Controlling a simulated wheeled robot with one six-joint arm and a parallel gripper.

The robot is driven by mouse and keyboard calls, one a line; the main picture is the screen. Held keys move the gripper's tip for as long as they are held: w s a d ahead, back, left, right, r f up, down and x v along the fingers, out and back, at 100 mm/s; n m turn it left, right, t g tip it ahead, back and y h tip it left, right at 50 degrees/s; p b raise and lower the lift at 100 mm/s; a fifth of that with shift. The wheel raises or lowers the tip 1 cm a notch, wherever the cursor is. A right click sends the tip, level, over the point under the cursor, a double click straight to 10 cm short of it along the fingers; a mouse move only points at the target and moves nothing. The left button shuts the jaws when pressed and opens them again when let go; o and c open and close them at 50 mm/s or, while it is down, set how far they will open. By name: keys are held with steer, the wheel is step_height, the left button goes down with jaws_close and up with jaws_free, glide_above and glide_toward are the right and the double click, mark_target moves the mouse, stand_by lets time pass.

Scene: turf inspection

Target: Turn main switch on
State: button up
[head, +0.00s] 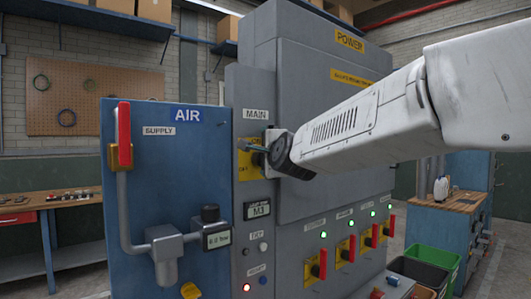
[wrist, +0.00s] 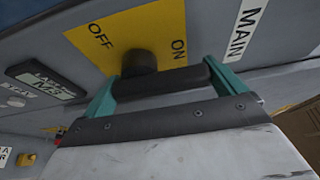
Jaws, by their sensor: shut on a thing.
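The main switch shows in the wrist view as a yellow plate (wrist: 105,50) marked OFF and ON, with a black round hub and a dark handle (wrist: 165,82). The handle's right part lies near the word ON. My gripper (wrist: 168,86) has its teal fingers at either end of the handle and is shut on it. In the head view my gripper (head: 260,149) reaches the yellow switch plate (head: 247,165) from the right, under the MAIN label (head: 255,114). My wrist hides much of the switch there.
Below the switch are a small display (head: 258,209), a test button and a red-lit reset button (head: 247,287). A row of red-handled switches (head: 323,264) with green lights sits to the right. A blue air panel (head: 150,240) with a red lever (head: 124,124) stands close on the left.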

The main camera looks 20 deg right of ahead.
steer(key=o, duration=1)
steer(key=shift+s+a, duration=0.2)
steer(key=shift+s, duration=1.1)
steer(key=shift+s+a, duration=0.2)
steer(key=shift+s, duration=1.05)
steer(key=shift+s+a, duration=0.2)
steer(key=shift+s, duration=1.1)
steer(key=shift+f, duration=0.1)
steer(key=s+a+f+n+g+y, duration=0.2)
steer(key=a+f+n+g+y, duration=0.15)
steer(key=f+n, duration=0.5)
steer(key=s+a+f+n+g, duration=0.3)
steer(key=s+f+n+g, duration=0.45)
steer(key=s+f, duration=0.65)
steer(key=s+f+n+g, duration=0.1)
steer(key=s+f+g, duration=0.1)
steer(key=s, duration=0.3)
steer(key=s+d+f+n+g, duration=0.1)
steer(key=s, duration=0.4)
steer(key=s+d+f+n+g, duration=0.1)
steer(key=s+f+n+g, duration=0.1)
steer(key=s, duration=0.3)
steer(key=shift+d+f+g+h, duration=0.15)
steer(key=shift+f+g+h, duration=0.15)
steer(key=shift+f+h, duration=0.05)
